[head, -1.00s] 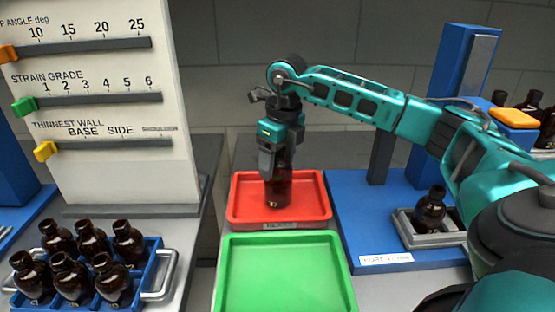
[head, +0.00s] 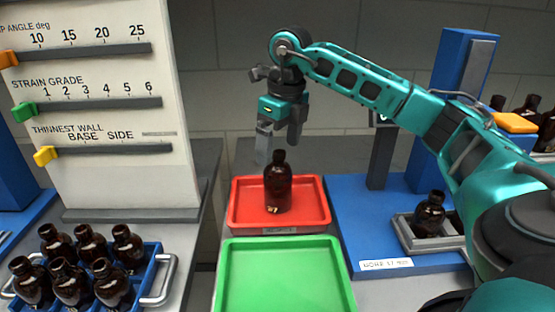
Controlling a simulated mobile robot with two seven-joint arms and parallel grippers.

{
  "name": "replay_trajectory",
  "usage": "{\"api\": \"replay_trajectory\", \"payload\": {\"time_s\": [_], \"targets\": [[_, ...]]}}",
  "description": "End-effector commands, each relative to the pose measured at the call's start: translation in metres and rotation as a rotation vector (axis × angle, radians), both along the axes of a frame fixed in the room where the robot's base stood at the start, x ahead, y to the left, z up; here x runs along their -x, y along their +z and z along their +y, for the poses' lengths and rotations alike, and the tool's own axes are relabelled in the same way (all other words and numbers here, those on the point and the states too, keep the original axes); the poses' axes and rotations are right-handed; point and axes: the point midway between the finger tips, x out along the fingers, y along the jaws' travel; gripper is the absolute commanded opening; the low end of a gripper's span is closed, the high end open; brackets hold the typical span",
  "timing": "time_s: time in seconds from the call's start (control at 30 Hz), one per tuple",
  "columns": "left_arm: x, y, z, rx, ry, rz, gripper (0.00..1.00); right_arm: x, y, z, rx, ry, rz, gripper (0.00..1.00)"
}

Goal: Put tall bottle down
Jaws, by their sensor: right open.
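The tall amber bottle (head: 278,187) stands upright in the red tray (head: 239,218), near its middle. My right gripper (head: 279,145) is open and empty. Its fingers are just above and around the level of the bottle's top, apart from the body of the bottle. My left gripper is not in view.
An empty green tray (head: 285,275) lies in front of the red tray. A blue rack (head: 155,262) of several amber bottles stands at the left. A short amber bottle (head: 430,214) sits in a grey holder on the blue stand (head: 350,225) at the right. A slider panel (head: 110,185) rises behind the rack.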

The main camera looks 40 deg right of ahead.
Motion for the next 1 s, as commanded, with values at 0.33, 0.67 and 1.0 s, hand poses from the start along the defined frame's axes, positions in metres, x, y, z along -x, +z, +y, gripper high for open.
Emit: {"api": "replay_trajectory", "payload": {"time_s": [0.33, 0.67, 1.0], "targets": [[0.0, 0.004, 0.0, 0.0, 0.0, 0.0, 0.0, 0.006, 0.057, -0.001, -0.001, 0.0, -0.002, 0.94], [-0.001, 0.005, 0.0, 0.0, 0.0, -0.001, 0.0, 0.007, 0.063, -0.001, -0.001, 0.0, 0.0, 0.94], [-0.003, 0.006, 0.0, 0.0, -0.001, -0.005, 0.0, 0.007, 0.063, -0.001, -0.001, 0.0, 0.0, 0.94]]}}
